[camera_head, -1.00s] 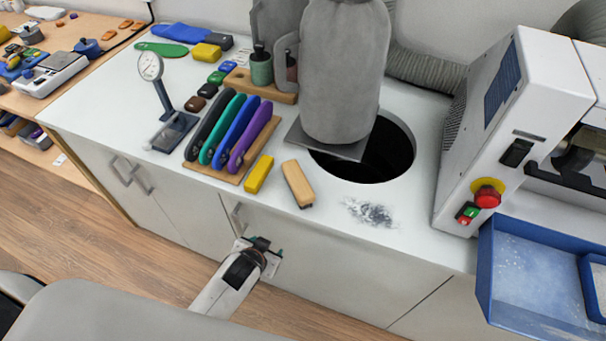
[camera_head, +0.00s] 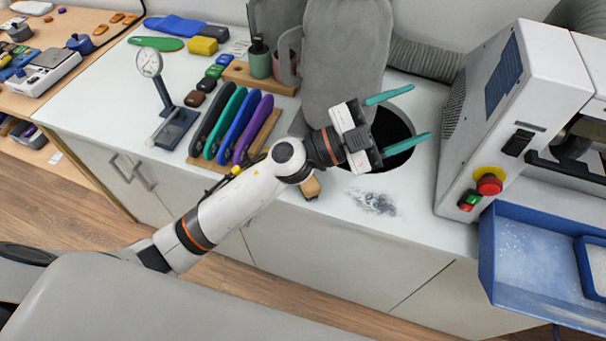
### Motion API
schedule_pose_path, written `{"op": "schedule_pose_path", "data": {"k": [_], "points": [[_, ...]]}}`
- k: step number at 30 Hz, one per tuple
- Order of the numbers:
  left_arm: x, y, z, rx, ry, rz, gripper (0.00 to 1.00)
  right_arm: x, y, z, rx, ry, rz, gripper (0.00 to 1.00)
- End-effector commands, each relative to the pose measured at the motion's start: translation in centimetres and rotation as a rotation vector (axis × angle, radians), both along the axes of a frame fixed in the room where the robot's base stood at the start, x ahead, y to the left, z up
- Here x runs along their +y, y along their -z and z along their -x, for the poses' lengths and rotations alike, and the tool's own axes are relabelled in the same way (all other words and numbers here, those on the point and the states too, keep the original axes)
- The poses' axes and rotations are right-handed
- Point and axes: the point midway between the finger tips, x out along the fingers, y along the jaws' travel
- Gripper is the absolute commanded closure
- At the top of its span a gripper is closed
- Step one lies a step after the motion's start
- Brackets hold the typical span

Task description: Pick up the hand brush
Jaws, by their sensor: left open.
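The hand brush, a wooden block with dark bristles, lies on the white worktop; only its near end (camera_head: 311,189) shows, as my left arm covers the rest. My left gripper (camera_head: 420,112) is open and empty, its two teal fingers spread apart and pointing right. It is above the round dark hole in the worktop, up and to the right of the brush. My right gripper is not in view.
Grey dust (camera_head: 376,203) lies right of the brush. A large grey sack-like body (camera_head: 345,60) stands behind my gripper. A white machine (camera_head: 515,110) and blue tray (camera_head: 530,265) are at right. Coloured insoles on a rack (camera_head: 232,125) and a dial gauge (camera_head: 150,63) are at left.

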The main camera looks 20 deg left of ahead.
Motion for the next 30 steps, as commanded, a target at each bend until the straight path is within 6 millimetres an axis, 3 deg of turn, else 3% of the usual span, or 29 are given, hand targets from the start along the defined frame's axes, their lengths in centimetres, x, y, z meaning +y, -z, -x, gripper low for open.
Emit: {"op": "schedule_pose_path", "data": {"k": [3,7,10,13,18,21,26,30], "points": [[-3.4,2.3,2.2,-0.103,0.263,-0.284,0.36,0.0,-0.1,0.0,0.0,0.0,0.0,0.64],[-3.5,7.5,3.1,-0.106,0.472,-0.672,0.36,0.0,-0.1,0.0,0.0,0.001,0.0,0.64],[-0.5,11.7,2.0,-0.035,0.553,-1.013,0.36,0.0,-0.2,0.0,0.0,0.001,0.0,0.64],[4.4,14.5,0.0,0.089,0.551,-1.344,0.36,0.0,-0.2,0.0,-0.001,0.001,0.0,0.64],[12.7,15.2,-3.2,0.322,0.426,-1.746,0.36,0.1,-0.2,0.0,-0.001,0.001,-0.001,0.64],[15.6,14.7,-4.1,0.416,0.358,-1.865,0.36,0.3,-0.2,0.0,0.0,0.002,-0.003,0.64],[17.1,15.3,-4.4,0.47,0.324,-1.921,0.36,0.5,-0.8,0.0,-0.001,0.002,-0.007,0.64],[17.1,17.7,-4.3,0.47,0.328,-1.92,0.36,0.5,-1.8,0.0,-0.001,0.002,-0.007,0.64]]}}
